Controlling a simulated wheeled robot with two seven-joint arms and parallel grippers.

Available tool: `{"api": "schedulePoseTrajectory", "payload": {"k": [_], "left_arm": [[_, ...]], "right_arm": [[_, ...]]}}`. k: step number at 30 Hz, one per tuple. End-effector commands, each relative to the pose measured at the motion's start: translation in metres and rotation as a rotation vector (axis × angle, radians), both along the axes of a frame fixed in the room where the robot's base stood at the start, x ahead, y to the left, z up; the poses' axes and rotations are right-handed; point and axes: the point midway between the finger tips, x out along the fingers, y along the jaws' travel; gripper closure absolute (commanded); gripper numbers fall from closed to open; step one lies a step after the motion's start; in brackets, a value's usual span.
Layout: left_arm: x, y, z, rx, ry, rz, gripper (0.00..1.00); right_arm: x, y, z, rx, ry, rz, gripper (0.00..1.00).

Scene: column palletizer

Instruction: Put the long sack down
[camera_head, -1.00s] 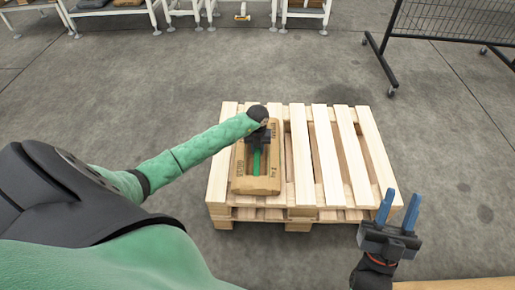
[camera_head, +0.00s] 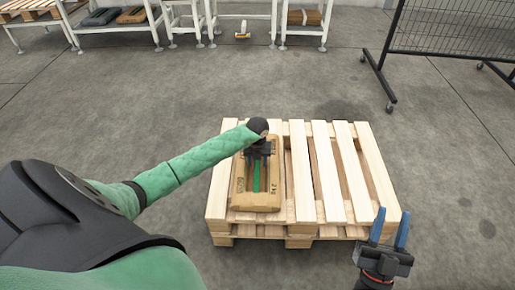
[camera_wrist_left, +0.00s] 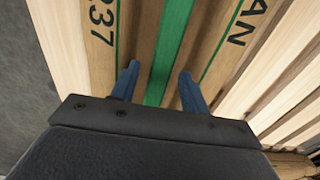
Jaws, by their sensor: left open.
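The long sack (camera_head: 257,201) is brown with a green stripe and dark print. It lies flat along the left side of the wooden pallet (camera_head: 330,209). In the left wrist view the sack (camera_wrist_left: 143,44) fills the middle, with the green stripe running between the fingers. My left gripper (camera_wrist_left: 157,80) is open, its blue fingertips apart over the sack; whether they touch it I cannot tell. In the head view my left gripper (camera_head: 258,158) is over the sack's far half and hides part of it. My right gripper (camera_head: 388,229) is open and empty, right of the pallet's near corner.
The pallet's middle and right slats are bare. White-framed racks (camera_head: 200,22) stand at the back, holding dark and brown sacks. A black wire mesh barrier (camera_head: 455,31) on castors stands at the back right. The grey floor around the pallet is clear.

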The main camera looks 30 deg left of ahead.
Motion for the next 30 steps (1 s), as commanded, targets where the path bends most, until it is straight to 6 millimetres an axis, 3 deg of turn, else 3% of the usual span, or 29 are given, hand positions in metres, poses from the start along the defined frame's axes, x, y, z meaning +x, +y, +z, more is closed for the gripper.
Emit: {"api": "schedulePoseTrajectory", "payload": {"k": [18, 24, 30], "left_arm": [[0.001, 0.0, 0.081, 0.0, -0.002, 0.0, 0.55], [0.0, 0.0, 0.093, -0.001, 0.001, -0.001, 0.55], [0.0, 0.0, 0.096, -0.001, 0.001, 0.0, 0.55]], "right_arm": [[0.029, 0.014, -0.109, -0.091, 0.369, 0.024, 0.64], [0.031, 0.015, -0.127, -0.104, 0.425, 0.027, 0.64], [0.031, 0.015, -0.131, -0.107, 0.438, 0.028, 0.64]]}}
